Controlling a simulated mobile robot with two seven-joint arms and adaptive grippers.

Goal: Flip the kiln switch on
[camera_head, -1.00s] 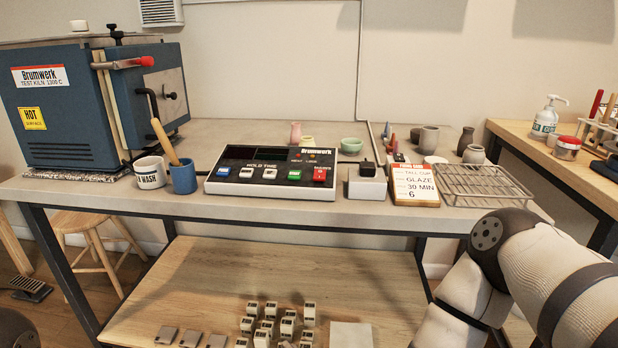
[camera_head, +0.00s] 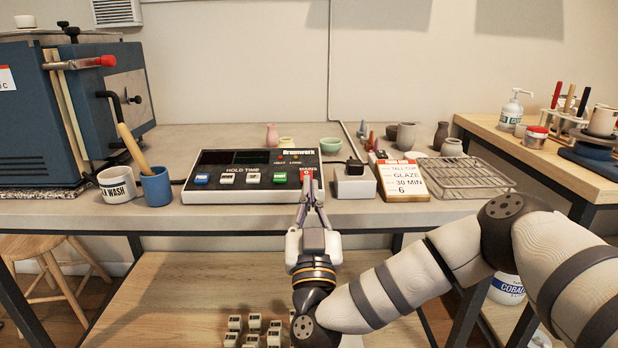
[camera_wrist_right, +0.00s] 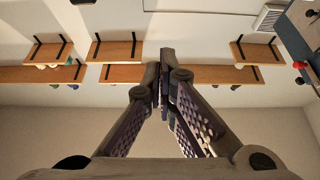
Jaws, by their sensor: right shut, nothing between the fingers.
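The kiln controller (camera_head: 226,184) is a dark panel on the worktable with a row of white, blue and green buttons. Its red main switch (camera_head: 306,171) is at the right end, partly hidden by my fingers. The blue kiln (camera_head: 101,110) stands at the left. My right gripper (camera_head: 310,186) reaches up from the front, shut and empty, its fingertips at the red switch; I cannot tell if they touch it. In the right wrist view its closed fingers (camera_wrist_right: 160,77) point toward the wall. My left gripper is not in view.
Wall shelves (camera_wrist_right: 210,73) show in the wrist view.

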